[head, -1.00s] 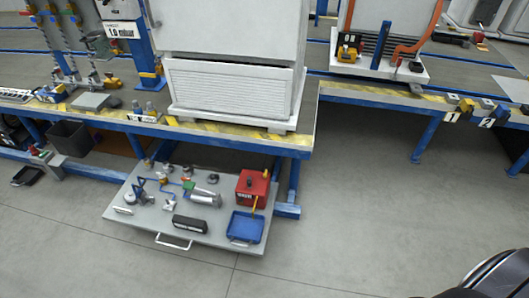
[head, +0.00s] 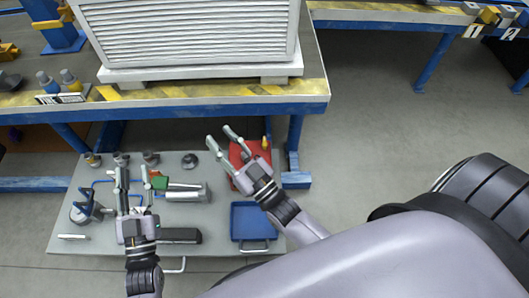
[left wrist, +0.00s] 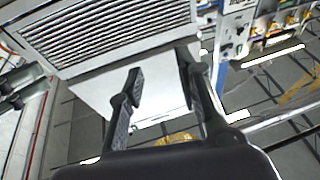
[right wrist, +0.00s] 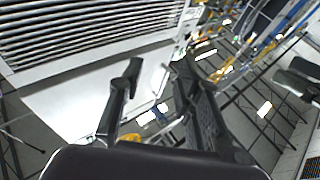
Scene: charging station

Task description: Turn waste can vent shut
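The red can (head: 264,154) stands at the right rear of the grey pull-out tray (head: 105,245) in the head view. A small yellow part (head: 267,140) shows at its right edge. My right gripper (head: 220,134) is open above the can and covers much of it. I cannot tell the vent's position. My left gripper (head: 133,175) is open and empty above the left part of the tray, near a green block (head: 159,182). In the left wrist view and the right wrist view the fingers are apart with nothing between them. Neither wrist view shows the can.
A blue bin (head: 250,236) sits at the tray's front right. A silver cylinder (head: 186,194) and a black block (head: 180,236) lie left of it. The yellow-striped bench edge (head: 210,103) with a white louvred cabinet (head: 190,35) stands behind. Floor at right is partly covered by my arm.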

